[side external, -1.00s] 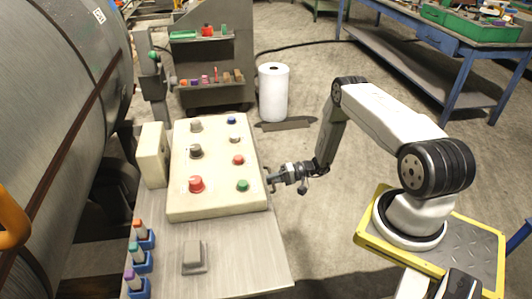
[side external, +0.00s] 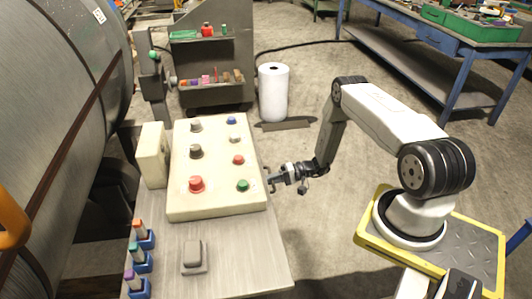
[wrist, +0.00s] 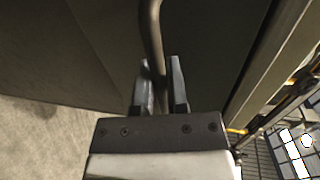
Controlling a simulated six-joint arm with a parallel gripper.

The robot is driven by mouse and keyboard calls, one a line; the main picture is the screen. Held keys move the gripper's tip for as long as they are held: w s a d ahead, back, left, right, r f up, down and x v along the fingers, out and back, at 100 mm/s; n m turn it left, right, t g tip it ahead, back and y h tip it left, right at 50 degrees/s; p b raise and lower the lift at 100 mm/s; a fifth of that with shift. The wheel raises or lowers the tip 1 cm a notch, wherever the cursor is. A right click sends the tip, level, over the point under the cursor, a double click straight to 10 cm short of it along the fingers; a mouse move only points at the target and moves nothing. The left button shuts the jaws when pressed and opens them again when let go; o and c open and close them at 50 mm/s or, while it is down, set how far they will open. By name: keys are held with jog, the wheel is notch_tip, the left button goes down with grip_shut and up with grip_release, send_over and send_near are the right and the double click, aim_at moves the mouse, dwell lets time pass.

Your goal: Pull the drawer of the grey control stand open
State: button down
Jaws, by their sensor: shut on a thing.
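The grey control stand (side external: 235,255) is at the left of centre in the side view, with a sloped cream panel on top. Its drawer front is hidden there. In the wrist view a dark grey front (wrist: 80,45) fills much of the picture. A bent bar handle (wrist: 150,25) runs down from the top edge. My gripper (wrist: 162,75) has one finger on each side of the handle and is shut on it. In the side view my gripper (side external: 270,181) is at the stand's right side, just beside the cream panel. I cannot tell how far the drawer is out.
The cream panel (side external: 215,205) carries several knobs and buttons. A small grey box (side external: 194,256) and several blue holders (side external: 140,262) sit on the stand's top. A white roll (side external: 273,92) stands behind. The floor between stand and my base is clear.

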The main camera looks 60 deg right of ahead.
dwell(0.4)
jog(key=f+v, duration=0.3)
jog(key=v, duration=1.1)
jog(key=shift+d, duration=0.25)
jog(key=shift+s, duration=0.1)
jog(key=c, duration=0.7)
grip_release()
jog(key=shift+a, duration=0.15)
